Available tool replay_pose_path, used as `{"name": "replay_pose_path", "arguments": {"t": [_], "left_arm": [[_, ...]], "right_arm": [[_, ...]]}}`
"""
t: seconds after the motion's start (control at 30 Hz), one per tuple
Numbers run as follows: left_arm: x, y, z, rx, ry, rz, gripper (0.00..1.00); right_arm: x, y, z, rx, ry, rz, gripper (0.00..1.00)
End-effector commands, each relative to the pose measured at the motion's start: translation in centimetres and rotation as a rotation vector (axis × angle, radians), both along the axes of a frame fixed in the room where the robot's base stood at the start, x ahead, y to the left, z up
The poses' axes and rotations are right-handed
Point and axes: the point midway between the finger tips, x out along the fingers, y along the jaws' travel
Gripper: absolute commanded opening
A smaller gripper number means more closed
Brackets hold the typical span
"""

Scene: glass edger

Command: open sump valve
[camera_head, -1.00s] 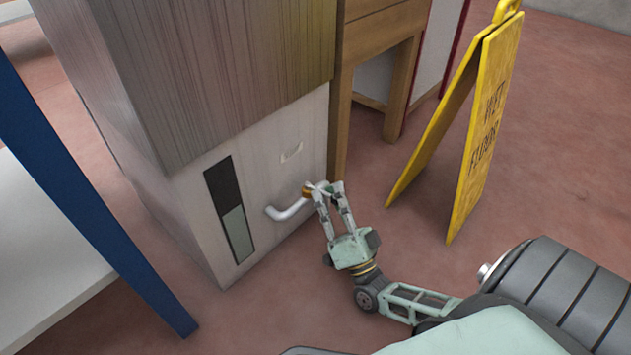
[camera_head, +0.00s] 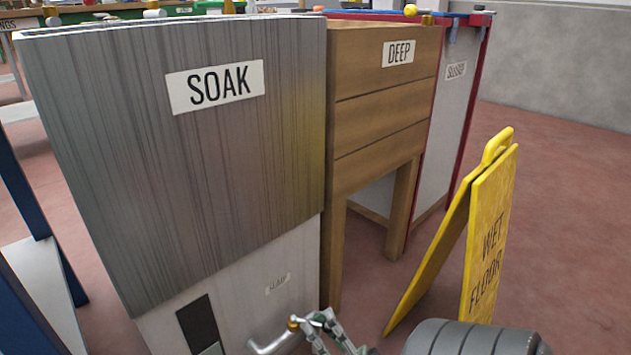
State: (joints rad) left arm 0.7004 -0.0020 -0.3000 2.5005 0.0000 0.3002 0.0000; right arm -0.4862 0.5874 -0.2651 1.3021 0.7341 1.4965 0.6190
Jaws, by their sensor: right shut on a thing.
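The sump valve (camera_head: 293,323) is a small brass fitting on a pale bent pipe (camera_head: 268,345) low on the front of the cabinet marked SOAK (camera_head: 130,130). The fingers hide part of the valve, and the gripper's body is cut off below. My left gripper is not in view.
A wooden DEEP tank (camera_head: 385,95) and a red-edged cabinet (camera_head: 455,120) stand to the right. A yellow wet floor sign (camera_head: 487,245) stands on the reddish floor. A blue post (camera_head: 25,200) and pale shelf (camera_head: 38,285) are at left.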

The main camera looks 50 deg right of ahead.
Motion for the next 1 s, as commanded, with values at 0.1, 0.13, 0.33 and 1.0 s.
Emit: {"name": "replay_pose_path", "arguments": {"t": [0.1,0.13,0.33,1.0], "left_arm": [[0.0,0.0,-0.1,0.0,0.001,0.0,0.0],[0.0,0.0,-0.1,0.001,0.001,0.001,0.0],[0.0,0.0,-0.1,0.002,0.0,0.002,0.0],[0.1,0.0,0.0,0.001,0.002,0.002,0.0]], "right_arm": [[0.0,0.1,-0.5,0.0,0.014,0.002,0.0],[0.0,0.1,-0.4,0.0,0.014,0.002,0.0],[0.0,0.1,-0.4,0.0,0.013,0.002,0.26],[-3.1,0.5,-2.7,0.0,0.011,-0.001,0.31]]}}
